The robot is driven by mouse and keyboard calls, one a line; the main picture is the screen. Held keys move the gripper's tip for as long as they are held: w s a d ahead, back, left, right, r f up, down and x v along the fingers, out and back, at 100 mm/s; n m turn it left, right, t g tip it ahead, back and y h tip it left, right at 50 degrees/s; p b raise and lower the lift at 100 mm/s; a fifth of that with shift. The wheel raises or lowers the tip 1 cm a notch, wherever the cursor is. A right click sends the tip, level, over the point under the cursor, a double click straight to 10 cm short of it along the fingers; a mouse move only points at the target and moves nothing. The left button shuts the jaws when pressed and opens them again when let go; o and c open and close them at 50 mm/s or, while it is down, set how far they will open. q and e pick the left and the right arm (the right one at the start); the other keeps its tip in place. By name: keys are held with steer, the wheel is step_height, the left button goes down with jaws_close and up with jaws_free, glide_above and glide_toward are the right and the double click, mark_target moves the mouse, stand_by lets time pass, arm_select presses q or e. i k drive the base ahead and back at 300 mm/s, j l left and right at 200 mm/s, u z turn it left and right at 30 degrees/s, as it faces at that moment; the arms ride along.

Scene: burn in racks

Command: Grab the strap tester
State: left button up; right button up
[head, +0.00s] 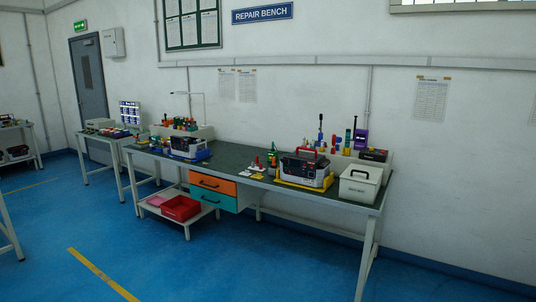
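I cannot tell for certain which object is the strap tester at this distance. A pale grey box (360,184) with a dark handle on top and small unreadable lettering on its front stands at the right end of the repair bench (240,160). To its left, a grey and black unit with a red handle (304,168) sits on a yellow tray. A similar smaller grey and black unit (187,146) sits on a blue mat further left. Neither of my grippers is in view.
Coloured tools stand along the bench's back. Orange and teal drawers (212,183) hang below, and a red bin (181,208) sits on the lower shelf. Another table (105,136) stands further left. The blue floor (200,265) in front is clear.

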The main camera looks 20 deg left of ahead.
mark_target(274, 153)
steer(key=i+j, duration=0.25)
steer(key=i, duration=0.25)
steer(key=i+j+u, duration=0.15)
steer(key=i, duration=0.35)
steer(key=i+j, duration=0.3)
steer(key=i, duration=0.2)
steer(key=i+j+u, duration=0.15)
steer(key=i, duration=0.35)
